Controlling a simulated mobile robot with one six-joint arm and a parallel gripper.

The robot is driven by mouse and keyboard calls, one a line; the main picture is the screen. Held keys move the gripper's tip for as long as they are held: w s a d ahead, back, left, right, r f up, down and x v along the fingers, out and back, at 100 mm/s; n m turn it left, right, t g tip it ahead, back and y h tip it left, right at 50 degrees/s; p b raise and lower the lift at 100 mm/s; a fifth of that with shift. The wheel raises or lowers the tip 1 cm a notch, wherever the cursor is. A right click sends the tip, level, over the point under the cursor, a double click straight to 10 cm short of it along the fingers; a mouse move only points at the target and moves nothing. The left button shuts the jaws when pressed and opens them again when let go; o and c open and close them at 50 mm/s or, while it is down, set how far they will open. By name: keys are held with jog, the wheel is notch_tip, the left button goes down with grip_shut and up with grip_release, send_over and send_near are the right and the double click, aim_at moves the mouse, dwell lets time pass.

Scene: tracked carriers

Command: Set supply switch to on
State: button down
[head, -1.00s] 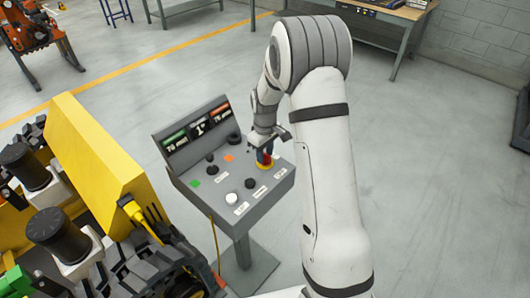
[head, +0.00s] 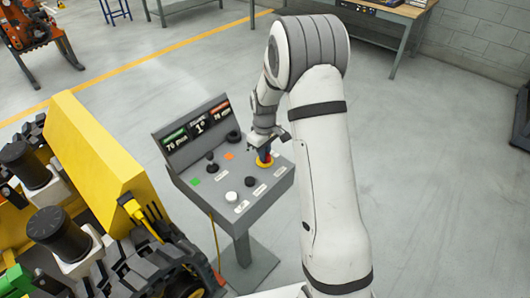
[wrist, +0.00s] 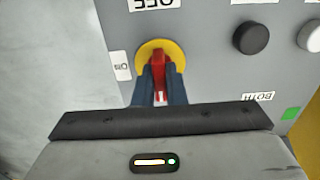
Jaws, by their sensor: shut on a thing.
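The supply switch is a red handle (wrist: 159,62) on a round yellow plate (wrist: 177,47), set in the grey control panel (wrist: 205,55). In the wrist view an OFF label (wrist: 153,4) is at the top edge and an ON label (wrist: 122,67) is to the left of the plate. The handle lies roughly along the picture's vertical, in line with the OFF label. My gripper (wrist: 159,80) is shut on the red handle, one blue finger on each side. In the head view the yellow plate (head: 264,163) shows below my gripper (head: 266,152), which hides much of the handle.
The panel also carries a black knob (wrist: 251,38), a white knob (head: 231,197), a joystick (head: 212,165) and displays (head: 199,126). A yellow machine with tracks (head: 95,150) stands close at the left. Open floor (head: 430,190) lies to the right.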

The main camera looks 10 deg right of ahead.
jog(key=shift+m+b, duration=0.3)
jog(key=m+b, duration=0.2)
jog(key=m, duration=0.1)
jog(key=shift+f+m, duration=0.1)
jog(key=shift+m, duration=0.2)
jog(key=m+b, duration=0.2)
jog(key=m, duration=0.2)
jog(key=shift+m+b, duration=0.3)
jog(key=m+b, duration=0.1)
jog(key=m, duration=0.3)
jog(key=shift+b, duration=0.35)
jog(key=shift+r+m+b, duration=0.2)
jog(key=shift+m+b, duration=0.3)
jog(key=shift+m, duration=2)
jog(key=c, duration=1.5)
grip_release()
notch_tip(320, 180, up, 8)
jog(key=shift+f+b, duration=0.1)
jog(key=shift+b, duration=0.25)
